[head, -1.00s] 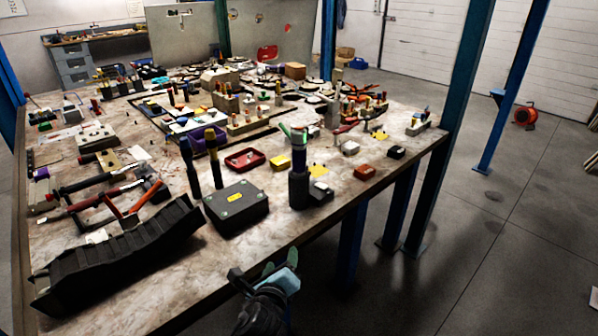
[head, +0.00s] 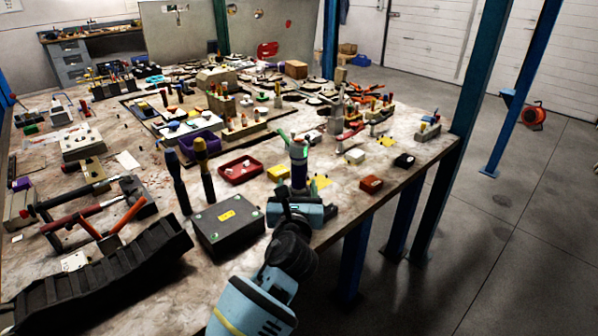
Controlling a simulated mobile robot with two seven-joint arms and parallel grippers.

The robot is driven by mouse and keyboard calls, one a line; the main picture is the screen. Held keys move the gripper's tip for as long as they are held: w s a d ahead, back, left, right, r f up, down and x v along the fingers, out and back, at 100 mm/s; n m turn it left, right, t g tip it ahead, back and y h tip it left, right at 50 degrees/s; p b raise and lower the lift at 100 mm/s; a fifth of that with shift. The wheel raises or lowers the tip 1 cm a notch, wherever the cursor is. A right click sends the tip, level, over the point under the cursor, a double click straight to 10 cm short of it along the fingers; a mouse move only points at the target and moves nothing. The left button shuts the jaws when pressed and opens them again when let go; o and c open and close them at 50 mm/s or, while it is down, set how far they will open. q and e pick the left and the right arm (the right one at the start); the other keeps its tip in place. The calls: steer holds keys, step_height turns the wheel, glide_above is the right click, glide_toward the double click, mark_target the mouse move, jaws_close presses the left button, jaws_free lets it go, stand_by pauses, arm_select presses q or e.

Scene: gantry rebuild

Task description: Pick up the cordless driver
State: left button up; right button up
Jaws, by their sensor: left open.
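A grey top with green pieces shows above the purple part. My left gripper (head: 291,197), with a light blue body, is open in front of the driver's lower part. I cannot tell whether the fingers touch it or are around it. My right gripper is not in view.
A dark grey box (head: 228,227) stands close left of my gripper. Two tall dark-handled tools (head: 205,172) stand behind it. A red tray (head: 241,167) and a small red-brown block (head: 371,184) lie nearby. The workbench (head: 335,230) edge runs below; open floor lies right.

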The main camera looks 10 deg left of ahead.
mark_target(299, 180)
arm_select(q)
steer(key=shift+w+a+f+b, duration=0.1)
steer(key=shift+w+f+b, duration=0.1)
steer(key=shift+w, duration=0.7)
steer(key=shift+w+a+f+b, duration=0.1)
steer(key=shift+w+f+b, duration=0.05)
steer(key=shift+w, duration=0.7)
steer(key=shift+w+f+b, duration=0.2)
steer(key=shift+w, duration=0.7)
steer(key=shift+w+a+r, duration=0.1)
steer(key=shift+w+r, duration=0.1)
steer(key=shift+w, duration=0.45)
jaws_close()
steer(key=shift+r, duration=0.15)
